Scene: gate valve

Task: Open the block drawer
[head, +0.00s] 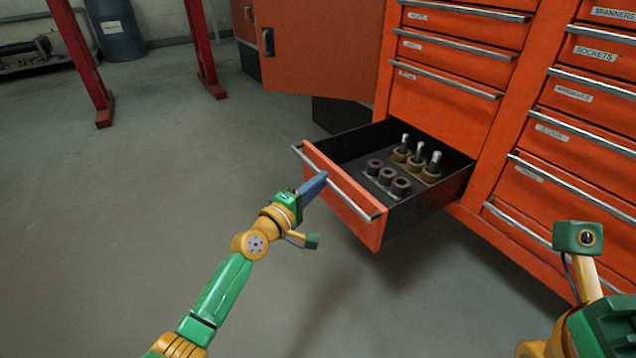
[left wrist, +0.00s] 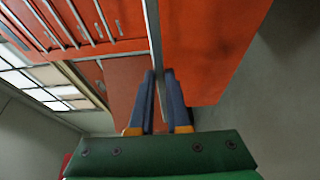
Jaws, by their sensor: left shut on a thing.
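The block drawer (head: 340,193) is the lowest drawer of the orange tool cabinet, and it stands pulled out well clear of the front. Its silver bar handle (head: 352,195) runs along the top of the orange front. My left gripper (head: 315,184) is at the handle, left of its middle. In the left wrist view the handle (left wrist: 154,30) runs between the two blue-grey fingers, which are shut on it. Several brown rings and several brown holders with silver-tipped pieces sit inside the drawer. My right arm shows at the lower right, but its fingers are out of view.
Closed drawers (head: 450,65) sit above the open one, and more labelled closed drawers (head: 575,125) stand to the right. An orange cabinet door (head: 320,50) stands left of the drawers. Red posts (head: 85,65) and a blue barrel (head: 115,28) are at the back left. The grey floor in front is clear.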

